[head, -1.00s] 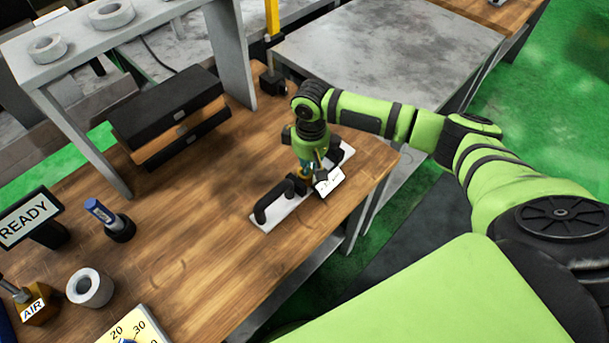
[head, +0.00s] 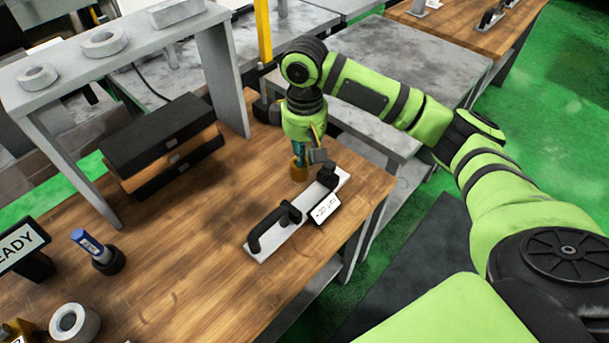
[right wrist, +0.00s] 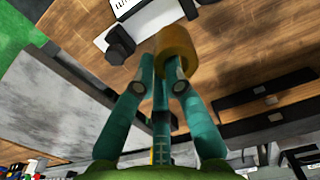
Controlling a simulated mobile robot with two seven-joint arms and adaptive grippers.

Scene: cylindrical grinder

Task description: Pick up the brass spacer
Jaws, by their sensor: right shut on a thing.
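The brass spacer (head: 299,169) is a small golden cylinder. It also shows in the right wrist view (right wrist: 178,50), held at the fingertips. My right gripper (head: 300,156) is shut on it and points down, above the wooden bench near the white plate with black handles. In the right wrist view the teal fingers (right wrist: 165,84) close on the spacer. The spacer appears raised off the bench. My left gripper is not in view.
A black case (head: 160,135) lies left, below a grey shelf (head: 115,62) with rings. A blue-topped tool (head: 92,246) stands in a holder. The bench's middle (head: 180,235) is clear.

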